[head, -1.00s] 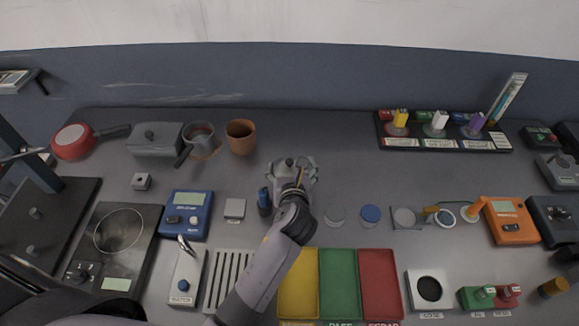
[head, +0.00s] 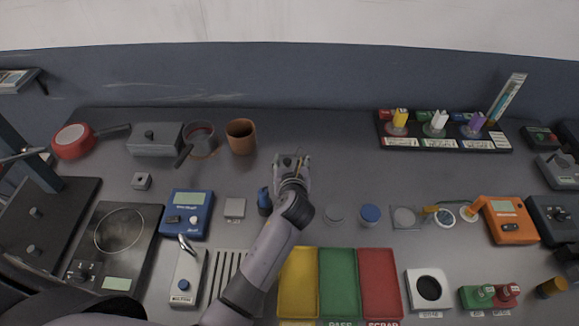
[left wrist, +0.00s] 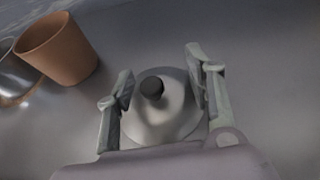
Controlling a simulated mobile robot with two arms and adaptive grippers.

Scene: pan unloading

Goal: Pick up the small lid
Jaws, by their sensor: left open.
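The small lid (left wrist: 168,115) is a grey metal dome with a dark round knob. In the left wrist view it lies between the two fingers of my left gripper (left wrist: 159,64). The fingers stand apart on either side of the lid, and I cannot tell whether either touches it. In the head view my left gripper (head: 291,158) is over the lid's place at the middle of the bench and hides most of the lid. My right gripper is not in view.
A brown pot (head: 241,138) stands to the left of the gripper, with a grey saucepan (head: 200,134) beyond it. A dark blue bottle-like item (head: 264,200) is close to my left arm. Yellow, green and red trays (head: 339,285) lie in front.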

